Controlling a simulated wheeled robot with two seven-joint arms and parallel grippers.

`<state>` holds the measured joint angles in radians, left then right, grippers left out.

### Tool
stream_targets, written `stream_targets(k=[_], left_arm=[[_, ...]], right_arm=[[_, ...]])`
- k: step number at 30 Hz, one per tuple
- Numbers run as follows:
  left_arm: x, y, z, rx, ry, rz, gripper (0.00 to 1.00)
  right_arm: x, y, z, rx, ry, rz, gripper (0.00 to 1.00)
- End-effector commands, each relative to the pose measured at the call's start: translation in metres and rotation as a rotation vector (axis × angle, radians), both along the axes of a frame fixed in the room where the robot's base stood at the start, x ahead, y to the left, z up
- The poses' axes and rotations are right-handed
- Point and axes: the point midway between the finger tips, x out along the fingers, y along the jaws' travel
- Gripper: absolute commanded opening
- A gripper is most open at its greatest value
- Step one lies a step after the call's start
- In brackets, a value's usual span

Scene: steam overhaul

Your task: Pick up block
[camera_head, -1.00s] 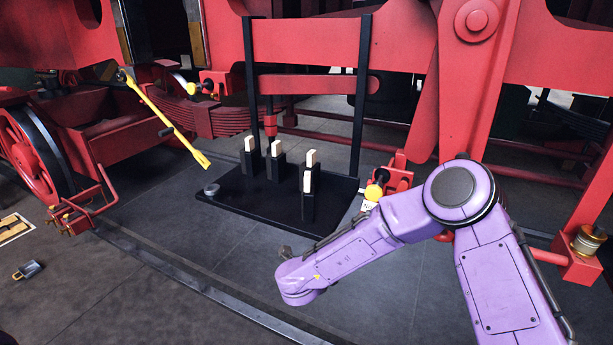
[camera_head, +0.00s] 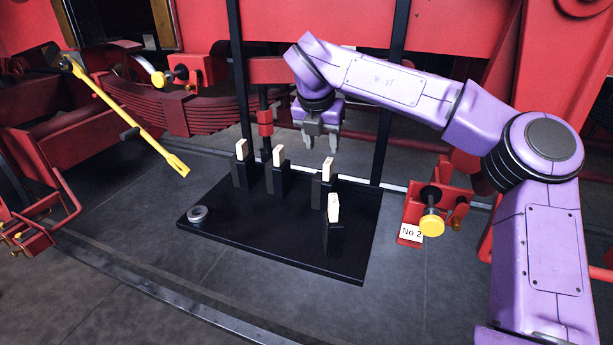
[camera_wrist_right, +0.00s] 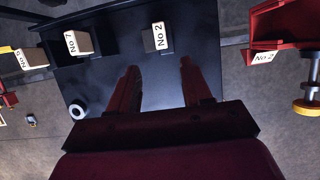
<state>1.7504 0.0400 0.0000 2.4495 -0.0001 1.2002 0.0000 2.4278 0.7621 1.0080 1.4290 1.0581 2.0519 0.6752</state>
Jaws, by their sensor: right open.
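Several cream blocks stand in black upright holders on a black base plate (camera_head: 270,240). In the head view they are a far left block (camera_head: 242,149), a second block (camera_head: 279,154), a third block (camera_head: 328,168) and a front right block (camera_head: 333,207). In the right wrist view a block marked No 2 (camera_wrist_right: 159,38) lies just beyond the fingertips, and a block marked No 7 (camera_wrist_right: 78,43) is left of it. My right gripper (camera_head: 322,143) is open and empty, pointing down above the plate's back part. Its fingers also show in the wrist view (camera_wrist_right: 160,68).
A grey ring (camera_head: 197,214) lies on the plate's left corner. Dark upright bars (camera_head: 391,110) and red machinery stand behind. A red bracket with a yellow knob (camera_head: 431,224) and a No 2 tag is to the right. A yellow bar (camera_head: 130,120) leans at left.

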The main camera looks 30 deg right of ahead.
Motion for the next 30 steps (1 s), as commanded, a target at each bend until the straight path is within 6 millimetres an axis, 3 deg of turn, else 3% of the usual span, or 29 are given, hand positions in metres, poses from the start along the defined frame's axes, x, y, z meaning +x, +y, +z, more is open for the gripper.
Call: stream_targets(k=[11,21,29,30], left_arm=[[-0.001,0.000,0.009,0.000,0.002,0.000,0.43],[0.000,0.000,0.028,-0.001,0.001,0.000,0.43],[0.000,0.000,0.028,0.000,0.001,0.000,0.43],[0.000,0.000,0.028,0.000,0.001,0.000,0.43]], right_arm=[[0.016,-0.009,-0.046,0.000,0.001,0.015,0.49],[0.029,-0.036,-0.090,-0.001,0.003,0.012,0.49],[0.030,-0.038,-0.094,-0.001,-0.001,0.011,0.49],[0.030,-0.038,-0.094,-0.001,0.000,0.010,0.36]])
